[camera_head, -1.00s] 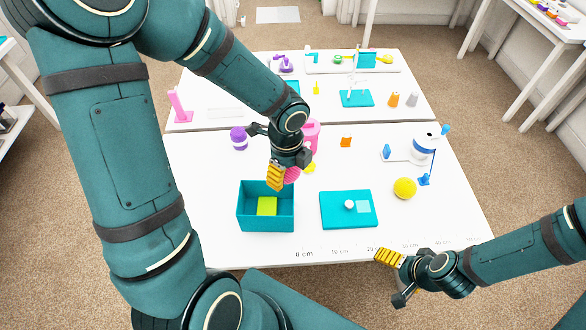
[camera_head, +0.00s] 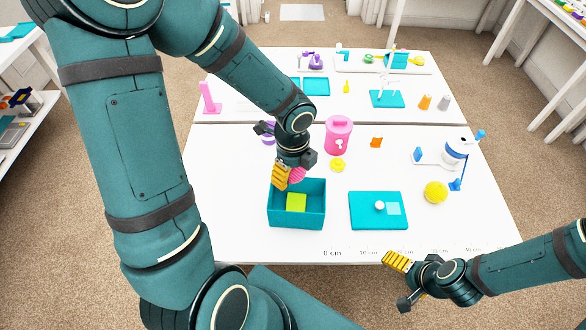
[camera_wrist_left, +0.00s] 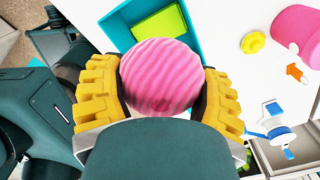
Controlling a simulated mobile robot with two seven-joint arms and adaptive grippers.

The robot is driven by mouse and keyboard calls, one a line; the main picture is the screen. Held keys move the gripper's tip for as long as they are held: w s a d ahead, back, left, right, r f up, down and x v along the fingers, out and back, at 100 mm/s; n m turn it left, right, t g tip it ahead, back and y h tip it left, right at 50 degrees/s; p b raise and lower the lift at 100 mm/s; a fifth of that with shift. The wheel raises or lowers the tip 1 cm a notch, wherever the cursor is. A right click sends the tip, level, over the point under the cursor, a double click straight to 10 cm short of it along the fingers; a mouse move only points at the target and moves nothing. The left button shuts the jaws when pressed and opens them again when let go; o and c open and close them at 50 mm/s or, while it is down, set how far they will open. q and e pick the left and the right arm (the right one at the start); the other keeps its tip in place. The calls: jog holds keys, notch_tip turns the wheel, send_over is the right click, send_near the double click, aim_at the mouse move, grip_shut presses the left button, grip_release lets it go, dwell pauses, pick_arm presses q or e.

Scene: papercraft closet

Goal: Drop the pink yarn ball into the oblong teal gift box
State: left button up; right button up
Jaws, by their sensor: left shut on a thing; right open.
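The pink yarn ball (camera_wrist_left: 160,77) is held between the yellow fingers of my left gripper (camera_wrist_left: 158,95), which is shut on it. In the head view the ball (camera_head: 297,175) shows partly behind my left gripper (camera_head: 288,177), at the back rim of the oblong teal gift box (camera_head: 297,218). The open box also shows beyond the ball in the left wrist view (camera_wrist_left: 118,22), and a lime-green block (camera_head: 296,202) lies inside it. My right gripper (camera_head: 396,280) is open and empty, off the table's front edge at the lower right.
A teal board (camera_head: 365,218) with a small white knob lies right of the box. The front strip of table (camera_head: 430,240) is clear.

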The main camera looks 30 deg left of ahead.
aim_at(293, 178)
pick_arm(q)
jog(key=shift+f+b, duration=1.15)
jog(key=shift+f, duration=0.5)
pick_arm(e)
jog(key=shift+s+a+f, duration=0.1)
jog(key=shift+s+f, duration=0.15)
jog(key=shift+f, duration=0.55)
jog(key=shift+s+a+f, duration=0.1)
jog(key=shift+s+f, duration=0.1)
jog(key=shift+f, duration=0.55)
pick_arm(q)
jog(key=o, duration=1.2)
jog(key=shift+r, duration=0.15)
notch_tip(293, 178, up, 12)
jog(key=shift+f, duration=0.1)
jog(key=shift+s, duration=0.1)
pick_arm(e)
jog(key=shift+s, duration=0.1)
